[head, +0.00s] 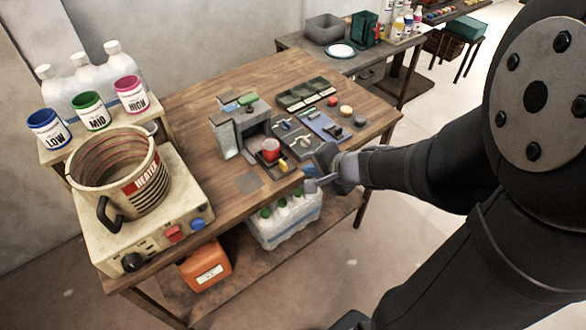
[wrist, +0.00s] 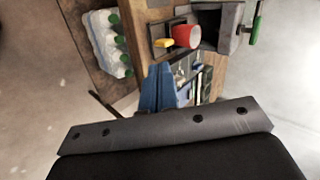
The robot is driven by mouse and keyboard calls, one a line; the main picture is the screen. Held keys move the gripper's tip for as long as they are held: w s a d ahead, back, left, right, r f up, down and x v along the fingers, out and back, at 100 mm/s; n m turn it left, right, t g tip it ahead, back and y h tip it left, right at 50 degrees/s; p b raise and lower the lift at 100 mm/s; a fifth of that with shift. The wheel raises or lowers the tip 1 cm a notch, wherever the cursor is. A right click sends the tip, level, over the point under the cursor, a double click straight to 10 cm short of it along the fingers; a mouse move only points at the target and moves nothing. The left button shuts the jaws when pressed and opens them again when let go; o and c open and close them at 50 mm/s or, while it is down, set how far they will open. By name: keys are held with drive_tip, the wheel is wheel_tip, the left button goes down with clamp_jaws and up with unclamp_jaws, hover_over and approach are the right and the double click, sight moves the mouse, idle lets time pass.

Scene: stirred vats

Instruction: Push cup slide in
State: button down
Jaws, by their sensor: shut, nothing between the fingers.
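The red cup (head: 271,149) stands on a dark slide (head: 264,164) that sticks out from the front of a grey machine (head: 226,135). A yellow piece (head: 283,166) sits at the slide's outer end. In the wrist view the cup (wrist: 187,36) and the yellow piece (wrist: 163,43) show beyond my fingers, with the grey machine (wrist: 231,22) behind the cup. My gripper (head: 311,186) is shut and empty at the table's front edge, to the right of the slide and apart from it. In the wrist view its blue fingers (wrist: 157,84) point toward the slide.
A dark tool tray (head: 299,140) and a blue board (head: 326,126) lie right of the machine. A heater pot (head: 117,172) stands on a control box at the left. White bottles with green caps (head: 284,219) sit on the lower shelf. The strip before the slide is clear.

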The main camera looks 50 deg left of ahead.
sight(276, 149)
drive_tip(key=a+f, duration=0.2)
drive_tip(key=a+f+m, duration=0.1)
drive_tip(key=a+f, duration=0.1)
drive_tip(key=f, duration=0.1)
drive_tip(key=a+f+m+t, duration=0.1)
drive_tip(key=a+f, duration=0.2)
drive_tip(key=shift+w+f, duration=0.1)
drive_tip(key=shift+w, duration=0.2)
drive_tip(key=shift+a, duration=0.6)
drive_tip(key=a, duration=0.9)
drive_tip(key=shift+a, duration=0.1)
